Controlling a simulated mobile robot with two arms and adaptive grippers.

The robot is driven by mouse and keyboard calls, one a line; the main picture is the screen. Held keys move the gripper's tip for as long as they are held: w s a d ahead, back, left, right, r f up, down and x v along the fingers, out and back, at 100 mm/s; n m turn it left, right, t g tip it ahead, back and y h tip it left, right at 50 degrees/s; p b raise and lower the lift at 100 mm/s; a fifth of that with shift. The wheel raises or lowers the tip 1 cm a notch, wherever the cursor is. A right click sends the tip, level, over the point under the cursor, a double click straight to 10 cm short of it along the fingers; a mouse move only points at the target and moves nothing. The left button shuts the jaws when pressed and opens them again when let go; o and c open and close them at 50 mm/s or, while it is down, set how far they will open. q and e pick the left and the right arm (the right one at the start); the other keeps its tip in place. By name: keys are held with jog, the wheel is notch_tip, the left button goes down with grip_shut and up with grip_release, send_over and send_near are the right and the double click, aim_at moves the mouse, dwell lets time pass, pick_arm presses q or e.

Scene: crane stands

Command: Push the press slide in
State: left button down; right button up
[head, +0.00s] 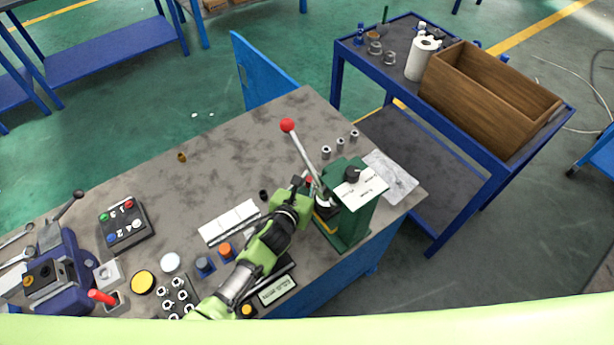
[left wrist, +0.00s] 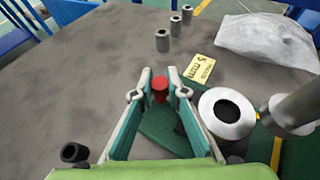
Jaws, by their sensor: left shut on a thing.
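The green press (head: 352,205) stands at the right end of the workbench. Its long lever (head: 306,158) with a red ball (head: 288,125) tilts up and to the left. My left gripper (head: 304,183) is at the left side of the press. In the left wrist view, my left gripper (left wrist: 160,80) is shut on a small red knob (left wrist: 160,90), held between its fingertips. A green plate (left wrist: 165,130) lies below the knob, beside a pale round part with a dark hole (left wrist: 226,112). The slide itself is mostly hidden by the gripper. My right gripper is not in view.
Several grey sleeves (head: 340,144) stand behind the press, with a clear bag (head: 390,177) beside it. A yellow label (left wrist: 201,66) lies near the knob.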

pick_arm(q)
jog(key=c, duration=2.2)
grip_release()
jog(key=shift+c, duration=0.2)
jog(key=shift+v, duration=6.05)
